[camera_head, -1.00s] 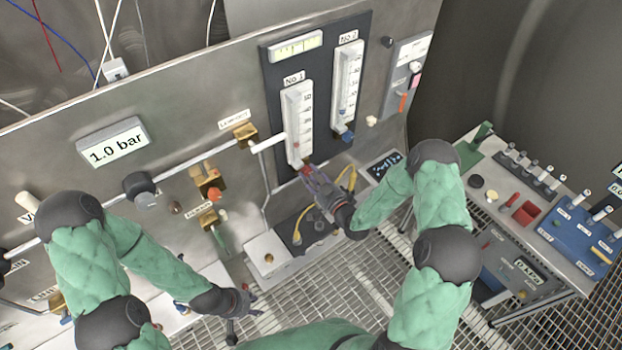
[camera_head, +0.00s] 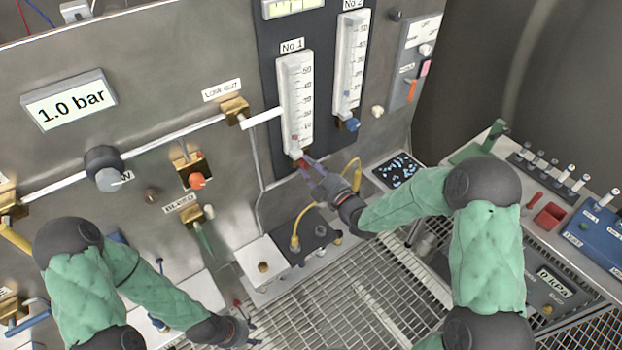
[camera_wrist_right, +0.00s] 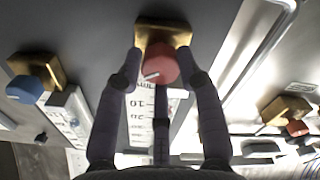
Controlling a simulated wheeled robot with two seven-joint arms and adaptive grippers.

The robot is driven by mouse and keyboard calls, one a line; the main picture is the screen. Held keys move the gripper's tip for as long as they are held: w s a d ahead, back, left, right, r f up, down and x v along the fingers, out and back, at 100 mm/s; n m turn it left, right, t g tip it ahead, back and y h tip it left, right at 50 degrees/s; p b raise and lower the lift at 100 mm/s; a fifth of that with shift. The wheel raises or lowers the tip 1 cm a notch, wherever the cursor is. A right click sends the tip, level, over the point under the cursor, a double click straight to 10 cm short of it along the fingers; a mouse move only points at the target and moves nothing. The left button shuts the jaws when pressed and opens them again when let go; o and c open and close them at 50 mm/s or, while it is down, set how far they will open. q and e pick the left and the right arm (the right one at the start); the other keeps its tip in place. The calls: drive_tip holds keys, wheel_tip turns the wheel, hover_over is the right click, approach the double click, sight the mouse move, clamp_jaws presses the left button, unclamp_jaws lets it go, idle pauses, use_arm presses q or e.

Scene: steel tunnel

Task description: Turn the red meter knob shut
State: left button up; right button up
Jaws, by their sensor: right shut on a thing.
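The red meter knob (camera_wrist_right: 157,69) sits on a brass block at the bottom of the No 1 flow meter (camera_head: 295,100). In the right wrist view it lies between the fingertips of my right gripper (camera_wrist_right: 158,66), which is shut on it. A pale pointer mark shows on the knob. In the head view the knob (camera_head: 302,160) is partly hidden by the right gripper (camera_head: 307,166). My left gripper (camera_head: 245,323) is low, over the grating at the lower left, away from the knob; its finger opening is unclear.
The No 2 meter (camera_head: 348,65) with its blue knob (camera_head: 351,124) stands to the right. A yellow hose (camera_head: 305,222) runs below the meters. A gauge reads 1.0 bar (camera_head: 70,100). A bench (camera_head: 585,255) with switches is at the right. Floor grating (camera_head: 360,300) lies below.

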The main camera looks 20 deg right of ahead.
drive_tip(key=shift+o, duration=0.6)
drive_tip(key=n+b, duration=0.1)
drive_tip(key=b, duration=0.1)
drive_tip(key=f+n+b, duration=0.1)
drive_tip(key=n+b, duration=0.1)
drive_tip(key=b, duration=0.1)
drive_tip(key=n+b, duration=0.1)
drive_tip(key=b, duration=0.1)
drive_tip(key=shift+f+n+b, duration=0.25)
drive_tip(key=shift+n+b, duration=0.15)
drive_tip(key=shift+s+r, duration=0.1)
drive_tip(key=shift+r, duration=0.1)
drive_tip(key=o, duration=1)
drive_tip(key=shift+c, duration=0.2)
drive_tip(key=shift+o, duration=0.2)
drive_tip(key=r+b+v, duration=0.1)
drive_tip(key=b+v, duration=0.1)
drive_tip(key=v, duration=1)
drive_tip(key=shift+d, duration=0.4)
